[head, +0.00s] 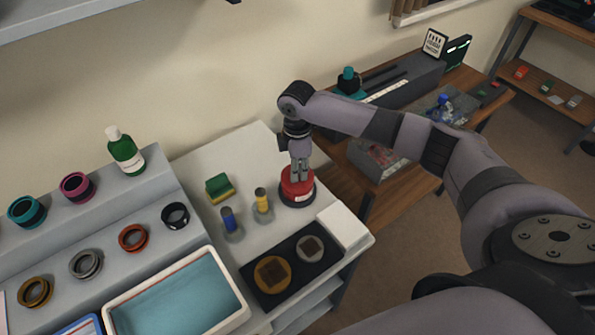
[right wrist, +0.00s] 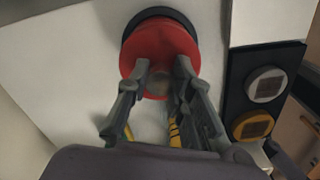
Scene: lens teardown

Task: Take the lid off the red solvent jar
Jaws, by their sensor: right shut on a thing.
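The red solvent jar (head: 296,189) stands upright on the white bench top, near its back right part. It has a dark base and a pale label. My right gripper (head: 300,176) comes down on it from above, its fingers shut on the lid at the top of the jar. In the right wrist view the red jar (right wrist: 160,45) is ahead of the fingers, with the right gripper's tips (right wrist: 160,72) at its middle. The lid itself is mostly hidden by the fingers, and I cannot tell whether it is apart from the jar. My left gripper is not in view.
A black tray (head: 274,298) with two round parts lies in front of the jar. A yellow-topped bottle (head: 262,201), a blue-topped bottle (head: 229,222) and a green and yellow sponge (head: 219,188) stand to its left. A teal-lined tray (head: 180,305) is at front left.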

